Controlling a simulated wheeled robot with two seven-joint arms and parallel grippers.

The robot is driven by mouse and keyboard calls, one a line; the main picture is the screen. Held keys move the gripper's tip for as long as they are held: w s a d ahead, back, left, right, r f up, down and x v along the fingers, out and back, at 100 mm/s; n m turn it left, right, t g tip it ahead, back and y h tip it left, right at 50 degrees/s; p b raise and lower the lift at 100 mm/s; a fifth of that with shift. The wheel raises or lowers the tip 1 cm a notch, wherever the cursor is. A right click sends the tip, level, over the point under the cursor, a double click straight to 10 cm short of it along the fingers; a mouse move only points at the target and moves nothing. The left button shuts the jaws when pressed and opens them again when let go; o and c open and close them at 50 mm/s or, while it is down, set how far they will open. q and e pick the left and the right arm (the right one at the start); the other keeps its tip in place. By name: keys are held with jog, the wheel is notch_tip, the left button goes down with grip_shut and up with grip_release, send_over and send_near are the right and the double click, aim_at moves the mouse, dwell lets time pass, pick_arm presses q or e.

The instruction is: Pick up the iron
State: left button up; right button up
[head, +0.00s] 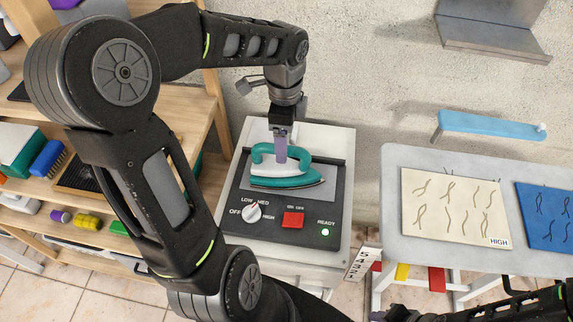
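The iron (287,182) has a teal body and handle with a white middle band. It rests on the dark top panel of a white station (340,208), its tip pointing right. My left gripper (281,157) points down at the iron's handle, with one finger visible across the front of it. The other finger is hidden, so I cannot tell whether the gripper is closed on the handle. My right arm shows at the bottom right edge; its gripper cannot be made out clearly.
The station has a dial (252,212), a red switch (292,219) and a lit green READY light (325,232). An ironing board (400,170) at right holds a cream cloth (452,205) marked HIGH and a blue cloth (545,215). Wooden shelves (195,105) stand at left.

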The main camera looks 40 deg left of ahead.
aim_at(288, 162)
pick_arm(q)
jog(key=shift+s, duration=0.15)
jog(key=shift+f, duration=1.3)
jog(key=shift+d+f+p, duration=0.1)
jog(key=shift+f+p, duration=0.55)
jog(key=shift+f, duration=2)
grip_shut()
jog(key=shift+r, duration=0.1)
